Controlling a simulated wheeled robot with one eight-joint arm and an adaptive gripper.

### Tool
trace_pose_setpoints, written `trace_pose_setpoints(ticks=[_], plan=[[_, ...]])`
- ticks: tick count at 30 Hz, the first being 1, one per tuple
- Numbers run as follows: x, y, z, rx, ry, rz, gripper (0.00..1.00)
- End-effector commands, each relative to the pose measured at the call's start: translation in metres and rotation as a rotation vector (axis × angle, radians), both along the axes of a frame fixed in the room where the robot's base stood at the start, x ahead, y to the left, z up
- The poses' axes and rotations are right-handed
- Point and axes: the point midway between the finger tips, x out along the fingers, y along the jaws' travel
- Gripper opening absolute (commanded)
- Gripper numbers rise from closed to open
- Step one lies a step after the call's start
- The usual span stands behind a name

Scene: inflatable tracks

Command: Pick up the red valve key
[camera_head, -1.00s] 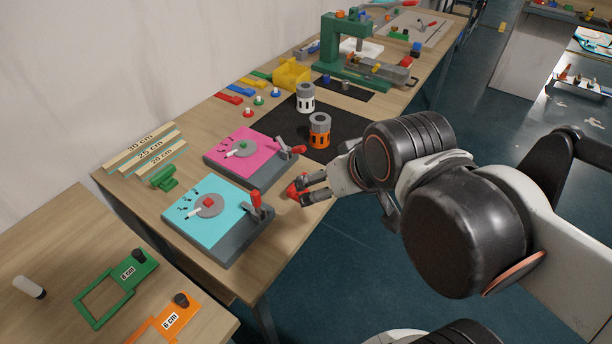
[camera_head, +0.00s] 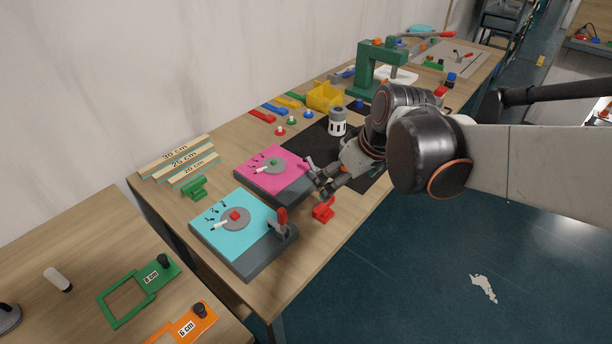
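The red valve key (camera_head: 323,211) is a small red block-like piece. It rests on the wooden table near the front edge, right of the cyan-topped box (camera_head: 221,228) and in front of the pink-topped box (camera_head: 272,170). My gripper (camera_head: 321,181) is above and behind the key in the picture, beside the pink-topped box's right corner. Its fingers look spread apart with nothing between them, and the key appears clear of them.
A green piece (camera_head: 194,187) lies left of the boxes. A white-and-grey cylinder (camera_head: 337,121) stands on the black mat. The table's front edge is close to the key.

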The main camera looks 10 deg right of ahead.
Motion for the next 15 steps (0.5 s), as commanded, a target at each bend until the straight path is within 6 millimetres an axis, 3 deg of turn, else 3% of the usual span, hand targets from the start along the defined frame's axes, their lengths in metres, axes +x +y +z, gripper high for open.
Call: trace_pose_setpoints(ticks=[6,15], plan=[[0.043,-0.012,-0.034,-0.002,0.041,0.134,0.98],[0.071,-0.021,-0.070,0.004,0.064,0.255,0.98]])
